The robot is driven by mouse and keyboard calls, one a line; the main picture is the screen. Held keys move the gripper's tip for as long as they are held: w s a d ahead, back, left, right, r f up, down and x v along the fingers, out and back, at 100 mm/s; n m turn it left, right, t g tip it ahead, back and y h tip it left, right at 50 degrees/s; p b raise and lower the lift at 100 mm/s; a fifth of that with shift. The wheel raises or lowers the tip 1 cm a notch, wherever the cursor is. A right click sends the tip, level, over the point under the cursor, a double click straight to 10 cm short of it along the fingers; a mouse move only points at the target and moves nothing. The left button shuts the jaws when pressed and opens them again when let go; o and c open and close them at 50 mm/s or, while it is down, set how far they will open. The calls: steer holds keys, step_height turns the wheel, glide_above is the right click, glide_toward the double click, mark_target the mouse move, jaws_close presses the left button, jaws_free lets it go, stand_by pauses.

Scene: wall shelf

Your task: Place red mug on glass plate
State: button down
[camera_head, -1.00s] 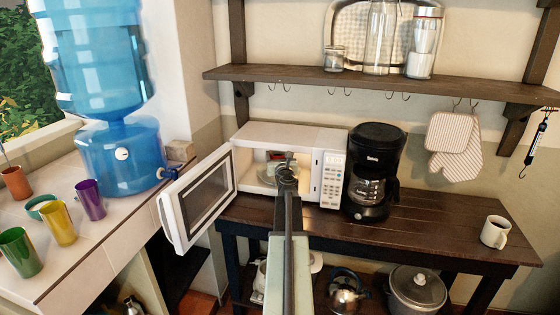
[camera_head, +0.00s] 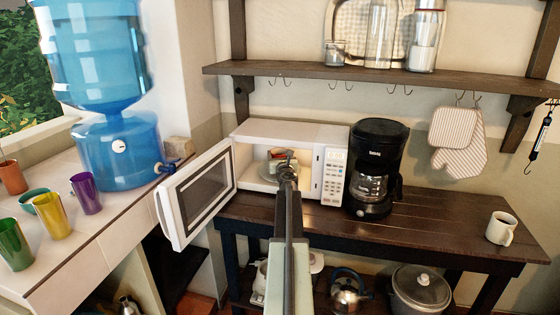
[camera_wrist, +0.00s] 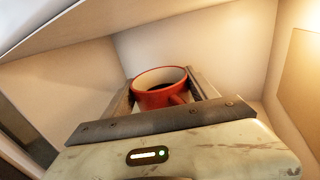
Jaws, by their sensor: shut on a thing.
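In the head view the mug (camera_head: 276,153) is a small red patch, mostly hidden behind my gripper (camera_head: 284,158), inside the open white microwave (camera_head: 300,134). The glass plate (camera_head: 265,168) shows as a pale disc edge on the microwave floor, partly covered by my arm. I cannot tell whether the mug touches the plate.
The microwave door (camera_head: 200,200) hangs open to the left. A black coffee maker (camera_head: 376,165) stands right of the microwave on the dark table (camera_head: 430,215). A white mug (camera_head: 501,228) stands at the table's right end. The microwave walls are close around my gripper.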

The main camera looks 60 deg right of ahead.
steer(key=shift+r, duration=0.1)
steer(key=shift+c, duration=1.2)
jaws_free()
steer(key=shift+s+a, duration=0.15)
steer(key=shift+a, duration=0.05)
steer(key=v, duration=1.1)
steer(key=shift+s+a, duration=0.2)
steer(key=shift+a, duration=0.05)
